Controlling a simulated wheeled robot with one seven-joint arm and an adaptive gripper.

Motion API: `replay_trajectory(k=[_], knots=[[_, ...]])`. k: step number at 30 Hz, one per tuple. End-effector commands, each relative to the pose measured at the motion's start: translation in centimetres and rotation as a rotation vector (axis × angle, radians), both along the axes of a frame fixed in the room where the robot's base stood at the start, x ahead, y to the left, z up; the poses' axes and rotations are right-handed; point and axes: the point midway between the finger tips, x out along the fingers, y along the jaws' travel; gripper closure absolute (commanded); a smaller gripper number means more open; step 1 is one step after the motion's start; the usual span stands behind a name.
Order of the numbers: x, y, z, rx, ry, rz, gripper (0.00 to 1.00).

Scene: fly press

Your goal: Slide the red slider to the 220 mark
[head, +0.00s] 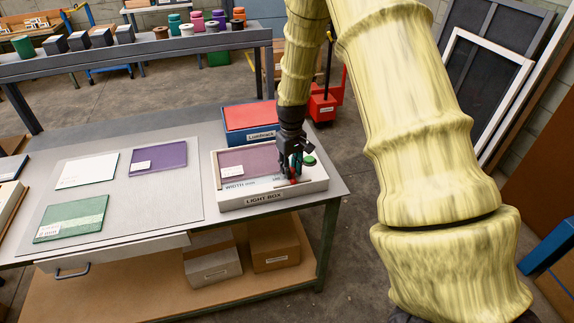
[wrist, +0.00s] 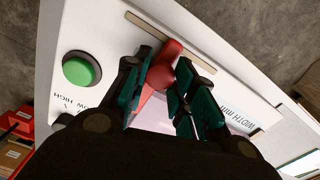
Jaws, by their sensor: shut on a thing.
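The light box (head: 262,200) stands at the right end of the grey table, with a "WIDTH" scale along its front panel. The red slider (head: 293,181) is partly hidden by my gripper (head: 295,168) at the right part of that panel. In the wrist view the red slider (wrist: 168,67) is a knob with a tapered pointer, set in a narrow slot (wrist: 142,27). My gripper (wrist: 162,95) is shut on it, with one dark green finger on each side. The scale numbers cannot be read, so I cannot tell which mark the pointer is at.
A green button (wrist: 80,69) sits beside the slot on the light box. A red-topped blue box (head: 249,120) stands behind the light box. White (head: 87,171), purple (head: 158,158) and green (head: 71,218) sheets lie on the table to the left.

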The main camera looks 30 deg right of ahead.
Motion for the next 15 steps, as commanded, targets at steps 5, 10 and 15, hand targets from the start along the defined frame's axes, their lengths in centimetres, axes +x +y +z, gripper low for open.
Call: replay_trajectory(k=[5, 10, 15], knots=[[0.21, 0.09, 0.12, 0.002, -0.005, -0.002, 1.00], [0.20, 0.08, 0.12, 0.002, -0.005, -0.002, 0.54], [0.14, 0.06, 0.09, 0.002, -0.004, -0.002, 0.51]])
